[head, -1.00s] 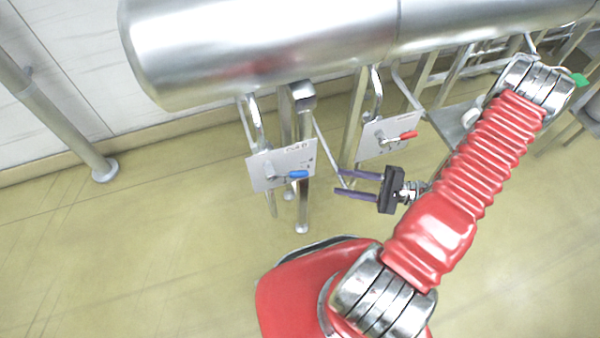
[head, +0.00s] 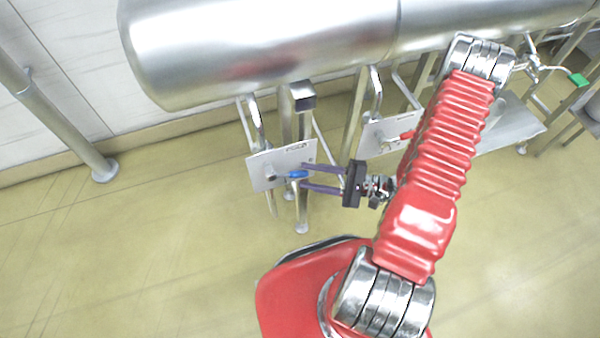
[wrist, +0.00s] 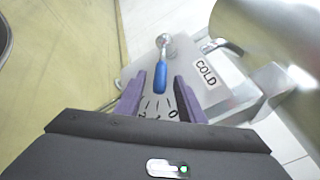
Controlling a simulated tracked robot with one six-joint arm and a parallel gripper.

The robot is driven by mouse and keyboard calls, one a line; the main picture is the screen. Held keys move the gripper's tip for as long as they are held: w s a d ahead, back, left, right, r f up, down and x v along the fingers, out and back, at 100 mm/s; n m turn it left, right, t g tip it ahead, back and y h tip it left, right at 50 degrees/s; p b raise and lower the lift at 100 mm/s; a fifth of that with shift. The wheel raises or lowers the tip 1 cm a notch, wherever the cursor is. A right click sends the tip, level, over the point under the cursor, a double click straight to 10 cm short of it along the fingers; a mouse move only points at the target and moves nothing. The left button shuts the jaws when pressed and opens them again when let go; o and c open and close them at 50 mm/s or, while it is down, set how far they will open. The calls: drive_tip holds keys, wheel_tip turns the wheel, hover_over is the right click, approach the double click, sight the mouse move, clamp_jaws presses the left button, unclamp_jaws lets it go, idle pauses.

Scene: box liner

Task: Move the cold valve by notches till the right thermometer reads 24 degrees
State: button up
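The cold valve's blue lever (head: 297,174) is mounted on a grey plate (head: 266,160) under the steel tank in the head view. In the wrist view the blue lever (wrist: 160,77) stands between the two purple fingers of my gripper (wrist: 158,90), with a gap on each side. A COLD label (wrist: 206,74) and part of a numbered notch scale (wrist: 158,108) show on the plate. In the head view my gripper (head: 303,179) is open, its fingertips at the lever. No thermometer can be made out.
A second plate with a red lever (head: 408,135) hangs to the right, partly behind my arm. The large steel tank (head: 260,45) is above both plates. Metal legs (head: 302,215) stand below the plates.

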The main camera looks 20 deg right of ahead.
sight(305, 175)
drive_tip(key=shift+x, duration=1.85)
drive_tip(key=shift+c, duration=0.2)
clamp_jaws()
